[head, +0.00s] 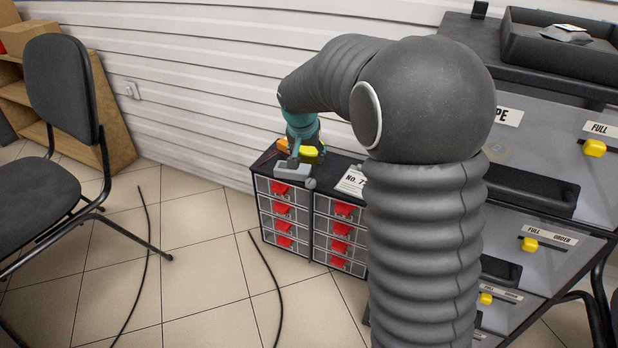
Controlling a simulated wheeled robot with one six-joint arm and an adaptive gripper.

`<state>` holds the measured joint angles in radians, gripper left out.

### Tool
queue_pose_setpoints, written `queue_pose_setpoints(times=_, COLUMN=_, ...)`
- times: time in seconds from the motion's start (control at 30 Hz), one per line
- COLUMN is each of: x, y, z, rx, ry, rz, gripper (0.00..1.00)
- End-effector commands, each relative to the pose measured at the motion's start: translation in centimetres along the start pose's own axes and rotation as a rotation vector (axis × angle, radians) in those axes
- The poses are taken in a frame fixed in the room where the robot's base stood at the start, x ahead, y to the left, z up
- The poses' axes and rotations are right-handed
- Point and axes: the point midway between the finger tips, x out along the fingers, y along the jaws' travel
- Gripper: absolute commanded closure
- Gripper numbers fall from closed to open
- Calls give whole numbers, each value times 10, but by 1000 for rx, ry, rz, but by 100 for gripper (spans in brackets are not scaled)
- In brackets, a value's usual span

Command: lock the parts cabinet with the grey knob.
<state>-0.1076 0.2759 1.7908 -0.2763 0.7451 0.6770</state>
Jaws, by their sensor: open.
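The parts cabinet (307,222) is a low dark unit on the floor against the wall, with two columns of clear-fronted drawers with red pulls. The drawers look shut. A small round grey knob (310,184) shows at the top front edge, near the middle between the columns. My gripper (297,157) is over the left part of the cabinet top, pointing down, behind and slightly left of the knob. Its fingers are small and partly merge with things there; it is open and I see nothing held. Whether it touches anything is unclear.
A grey block (294,171) and a yellow item (309,155) are on the cabinet top by my gripper. A "No. 7" label (352,182) lies to the right. A black chair (62,90) stands left. Dark hoses (268,280) lie on the tiles. My arm hides the cabinet's right side.

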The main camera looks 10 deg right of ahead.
Motion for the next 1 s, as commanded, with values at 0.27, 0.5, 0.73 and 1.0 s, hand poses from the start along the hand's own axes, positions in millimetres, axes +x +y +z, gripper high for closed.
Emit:
queue_pose_setpoints(times=0.27, x=27, y=-3, z=-2, rx=7, ry=-3, rz=5, gripper=39)
queue_pose_setpoints(times=0.5, x=70, y=-2, z=-2, rx=7, ry=-4, rz=5, gripper=39)
queue_pose_setpoints(times=0.73, x=111, y=-3, z=-2, rx=7, ry=-3, rz=4, gripper=39)
queue_pose_setpoints(times=1.0, x=141, y=-3, z=-2, rx=6, ry=-2, rz=4, gripper=39)
